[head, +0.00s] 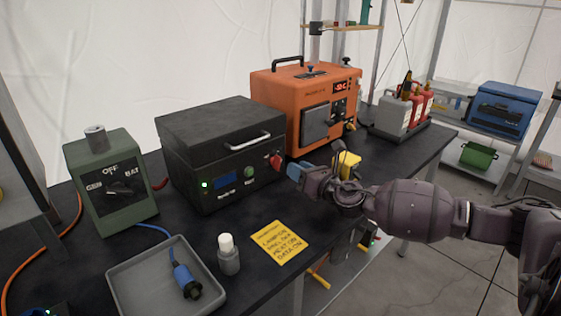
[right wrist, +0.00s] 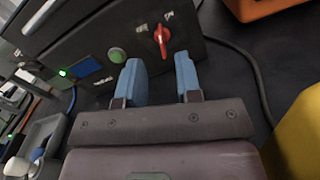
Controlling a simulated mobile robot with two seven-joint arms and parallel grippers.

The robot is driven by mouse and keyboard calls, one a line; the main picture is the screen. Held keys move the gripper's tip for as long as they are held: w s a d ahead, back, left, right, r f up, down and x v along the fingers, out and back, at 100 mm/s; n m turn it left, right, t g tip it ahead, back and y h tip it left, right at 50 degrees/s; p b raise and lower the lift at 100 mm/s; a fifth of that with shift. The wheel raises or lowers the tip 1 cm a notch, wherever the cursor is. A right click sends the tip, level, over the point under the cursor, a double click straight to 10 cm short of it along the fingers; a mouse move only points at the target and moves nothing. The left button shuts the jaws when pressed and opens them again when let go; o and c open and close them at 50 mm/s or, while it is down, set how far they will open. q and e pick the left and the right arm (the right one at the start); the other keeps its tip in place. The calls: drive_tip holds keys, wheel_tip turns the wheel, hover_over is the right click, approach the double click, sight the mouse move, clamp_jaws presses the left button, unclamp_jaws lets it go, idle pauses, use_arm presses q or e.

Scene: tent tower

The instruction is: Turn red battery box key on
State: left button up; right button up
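The black battery box (head: 225,150) stands on the dark table, lid closed. On its front right is a red key switch (head: 275,161), with a green button and a lit panel beside it. In the right wrist view the red key (right wrist: 161,38) points roughly up and down, ahead of the gap between the blue fingers. My right gripper (head: 301,172) is just right of the key in the head view. In the right wrist view the right gripper (right wrist: 160,80) is open, with nothing between its fingers and apart from the key. My left gripper is not in view.
An orange unit (head: 270,90) stands behind and right of the box. A yellow object (head: 347,165) is beside my right gripper. A green selector box (head: 108,185), grey tray (head: 130,275), small bottle (head: 228,258) and yellow note (head: 279,242) are on the left and front.

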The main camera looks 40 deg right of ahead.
sight(276, 162)
drive_tip(key=shift+w+a+b, duration=0.15)
drive_tip(key=shift+w+b, duration=0.15)
drive_tip(key=shift+w, duration=1.4)
drive_tip(key=shift+w+a+b, duration=0.1)
drive_tip(key=shift+w+b, duration=0.2)
drive_tip(key=shift+w, duration=1.4)
clamp_jaws()
